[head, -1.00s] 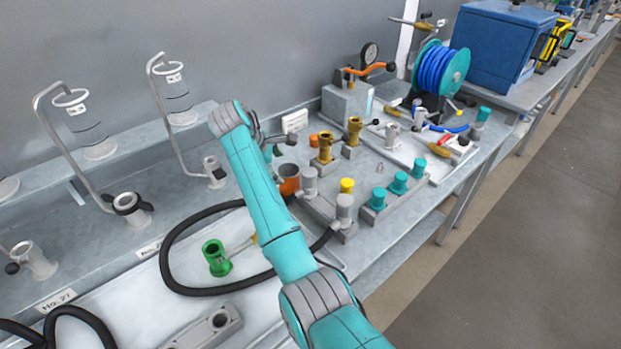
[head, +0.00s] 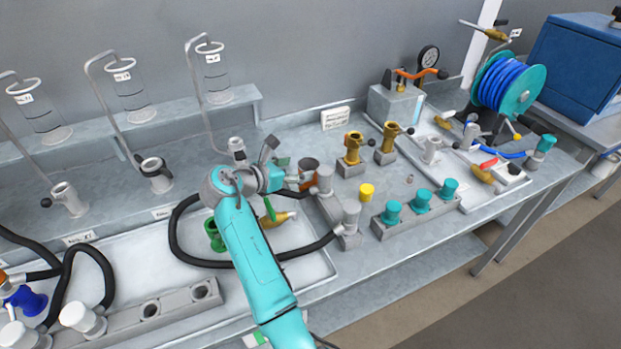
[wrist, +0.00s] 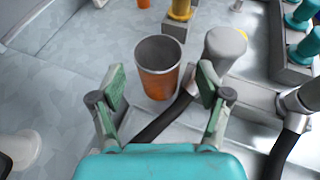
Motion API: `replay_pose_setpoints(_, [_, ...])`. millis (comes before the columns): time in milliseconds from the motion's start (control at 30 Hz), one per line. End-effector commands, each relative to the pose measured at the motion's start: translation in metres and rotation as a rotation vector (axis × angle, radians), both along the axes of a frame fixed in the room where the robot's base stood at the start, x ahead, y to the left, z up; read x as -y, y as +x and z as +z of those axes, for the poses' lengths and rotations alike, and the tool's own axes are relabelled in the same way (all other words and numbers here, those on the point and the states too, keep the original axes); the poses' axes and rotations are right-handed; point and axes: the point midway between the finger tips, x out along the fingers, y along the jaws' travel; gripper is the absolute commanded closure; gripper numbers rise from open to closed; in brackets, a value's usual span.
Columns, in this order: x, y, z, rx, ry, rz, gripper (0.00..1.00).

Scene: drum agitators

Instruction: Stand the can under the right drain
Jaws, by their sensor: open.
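The can (head: 309,171), an open copper-orange cup with a dark inside, stands upright on the bench, partly hidden by my gripper in the head view. In the wrist view the can (wrist: 158,80) is just beyond and between my fingertips. My gripper (wrist: 160,88) is open, with one green-padded finger on each side and nothing held. In the head view my gripper (head: 278,185) is low, left of the can. Grey spouted fittings with bent pipes line the back; the rightmost (head: 237,148) is left of and behind the can. I cannot tell which outlet is the right drain.
A grey capped fitting (wrist: 225,48) stands close right of the can, with a black hose (head: 185,245) running from it. A yellow cap (head: 366,192), brass fittings (head: 353,150) and teal knobs (head: 421,200) are farther right. A green fitting (head: 213,233) is near my arm.

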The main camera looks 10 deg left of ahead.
Motion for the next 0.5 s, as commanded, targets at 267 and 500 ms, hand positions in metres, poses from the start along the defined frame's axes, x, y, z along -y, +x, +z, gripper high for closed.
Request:
replay_pose_setpoints(267, [0.013,0.022,-0.011,-0.001,0.002,-0.001,0.23])
replay_pose_setpoints(500, [0.028,0.045,-0.023,-0.001,0.002,-0.001,0.23])
